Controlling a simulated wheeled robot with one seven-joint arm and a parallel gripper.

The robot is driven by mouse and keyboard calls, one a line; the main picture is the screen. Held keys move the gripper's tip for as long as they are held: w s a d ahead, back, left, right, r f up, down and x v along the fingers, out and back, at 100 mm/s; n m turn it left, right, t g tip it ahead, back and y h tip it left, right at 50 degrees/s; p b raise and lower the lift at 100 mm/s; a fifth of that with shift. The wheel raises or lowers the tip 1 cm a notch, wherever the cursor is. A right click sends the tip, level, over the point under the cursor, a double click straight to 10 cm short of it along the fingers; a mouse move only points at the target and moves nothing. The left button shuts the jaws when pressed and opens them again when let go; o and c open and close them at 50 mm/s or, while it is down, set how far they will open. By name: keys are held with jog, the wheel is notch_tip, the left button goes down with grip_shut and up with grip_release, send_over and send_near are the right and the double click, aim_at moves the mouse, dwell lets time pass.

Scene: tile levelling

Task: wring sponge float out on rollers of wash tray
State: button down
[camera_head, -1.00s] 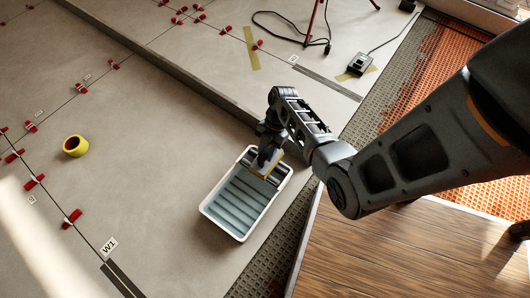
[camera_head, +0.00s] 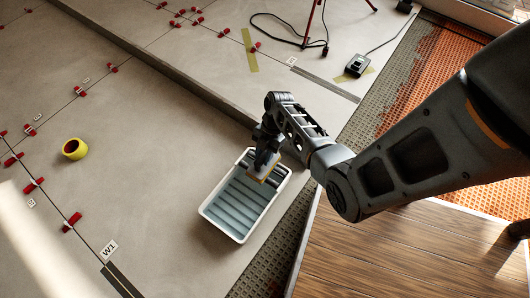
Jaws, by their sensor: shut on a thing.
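The white wash tray (camera_head: 211,214) sits on the grey tile floor, with bluish ribbed water or bottom showing inside it. Dark rollers (camera_head: 275,170) cross its far end. My gripper (camera_head: 264,165) is over that far end, pointing down, shut on the sponge float (camera_head: 261,176). The float shows as a small pale and yellow block below my fingers, at the rollers. My gripper hides part of the float and the rollers. I cannot tell whether the float touches the rollers.
A yellow tape roll (camera_head: 74,149) lies on the tiles at left. Red levelling clips (camera_head: 72,222) line the joints. A raised tile edge (camera_head: 170,75) runs behind the tray. A wooden floor (camera_head: 400,250) is at right. A small dark device (camera_head: 357,64) stands at the back.

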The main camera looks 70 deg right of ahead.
aim_at(258, 162)
jog(key=shift+w+a+p, duration=0.2)
jog(key=shift+a+p, duration=0.15)
jog(key=shift+a, duration=0.65)
jog(key=shift+w+a+p, duration=0.25)
jog(key=shift+a+p, duration=0.1)
jog(key=shift+a, duration=0.45)
notch_tip(258, 162, up, 7)
jog(key=p, duration=0.6)
jog(key=shift+r+p, duration=0.15)
jog(key=shift+p, duration=0.2)
